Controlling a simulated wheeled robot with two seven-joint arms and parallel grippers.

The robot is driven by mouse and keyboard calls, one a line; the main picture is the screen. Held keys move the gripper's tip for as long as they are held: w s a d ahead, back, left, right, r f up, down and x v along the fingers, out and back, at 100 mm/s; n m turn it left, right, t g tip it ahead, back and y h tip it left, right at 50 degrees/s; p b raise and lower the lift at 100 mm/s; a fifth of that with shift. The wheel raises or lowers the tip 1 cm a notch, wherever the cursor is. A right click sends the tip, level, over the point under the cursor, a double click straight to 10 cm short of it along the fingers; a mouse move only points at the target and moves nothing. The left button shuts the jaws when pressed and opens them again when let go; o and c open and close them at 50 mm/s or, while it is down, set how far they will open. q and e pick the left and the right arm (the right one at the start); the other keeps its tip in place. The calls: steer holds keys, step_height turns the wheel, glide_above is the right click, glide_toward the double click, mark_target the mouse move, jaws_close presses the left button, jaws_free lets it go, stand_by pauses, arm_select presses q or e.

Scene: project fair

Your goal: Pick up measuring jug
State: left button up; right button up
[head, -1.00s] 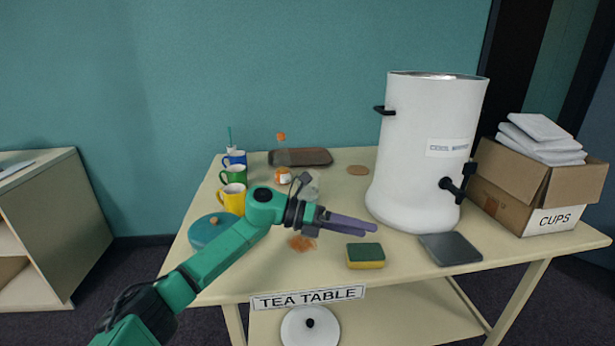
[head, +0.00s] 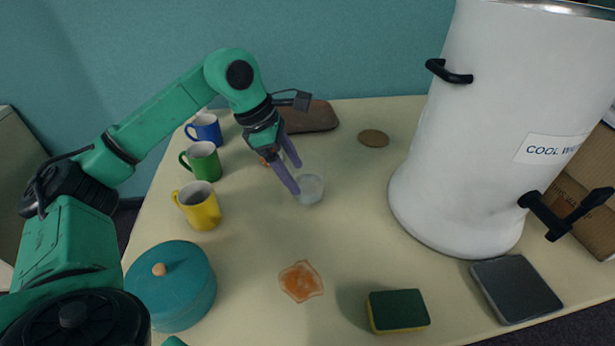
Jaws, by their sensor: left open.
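The measuring jug (head: 311,190) looks like a small clear, whitish vessel standing on the tea table, left of the big white urn. My left gripper (head: 297,179) reaches down to it from the upper left. Its two purple fingers are open and apart, with their tips at the jug's left and upper-left side. I cannot tell whether they touch it. The jug's upper part is faint and hard to make out. My right gripper is not in view.
Blue (head: 207,129), green (head: 203,161) and yellow (head: 199,207) mugs stand left of the gripper. A teal lidded pot (head: 180,290), an orange spill (head: 301,281), a sponge (head: 398,311) and a grey tray (head: 516,289) are nearer. The white urn (head: 470,130) blocks the right.

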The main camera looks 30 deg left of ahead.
arm_select(q)
steer(key=p+x, duration=0.2)
steer(key=x, duration=0.7)
steer(key=shift+a+f, duration=0.1)
steer(key=shift+f, duration=0.25)
steer(key=shift+w, duration=0.1)
steer(key=c, duration=0.6)
jaws_close()
